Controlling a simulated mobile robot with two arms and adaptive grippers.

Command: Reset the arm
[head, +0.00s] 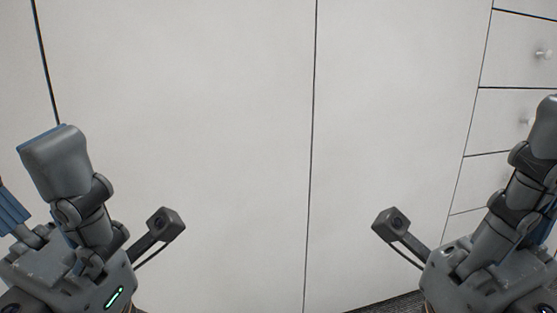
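My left gripper (36,190) is at the lower left of the head view, pointing up. One thick grey finger shows whole, and part of the other, with a blue pad, shows at the left edge. There is a gap between them and nothing in it, so it is open. My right gripper (543,150) is at the right edge. One grey finger shows there, and the rest is cut off, so I cannot tell its opening. I see no object held.
Large pale cabinet doors (210,120) fill the view behind the grippers, with a dark vertical seam near the middle. Drawers (515,115) with round knobs are at the upper right. A strip of dark floor (395,303) shows at the bottom. The space between the grippers is clear.

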